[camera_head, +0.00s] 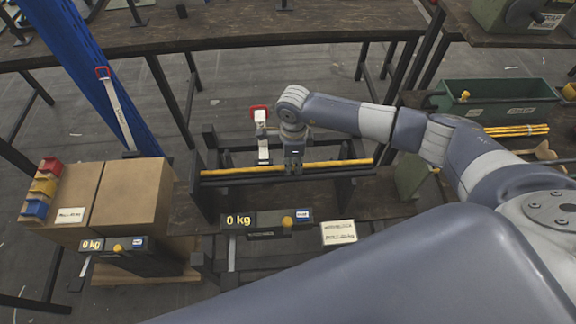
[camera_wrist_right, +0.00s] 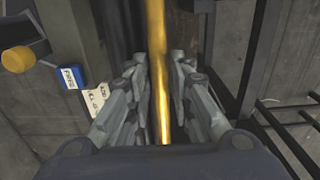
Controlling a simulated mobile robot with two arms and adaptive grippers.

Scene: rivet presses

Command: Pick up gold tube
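The gold tube (camera_head: 240,171) lies level, left to right, across a dark stand in the middle of the head view. My right gripper (camera_head: 294,168) is over the tube, right of its middle, pointing down. In the right wrist view the gold tube (camera_wrist_right: 158,60) runs lengthwise between the two fingers of my right gripper (camera_wrist_right: 161,62). The fingers are spread on either side of it, with narrow gaps visible, so the gripper looks open around the tube. My left gripper is not in view.
A scale display reading 0 kg (camera_head: 266,222) stands in front of the stand. Cardboard boxes (camera_head: 130,195) are at left, with small coloured bins (camera_head: 41,187). A green crate (camera_head: 500,101) and several yellow rods (camera_head: 518,130) lie at right. A long workbench (camera_head: 230,32) crosses the back.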

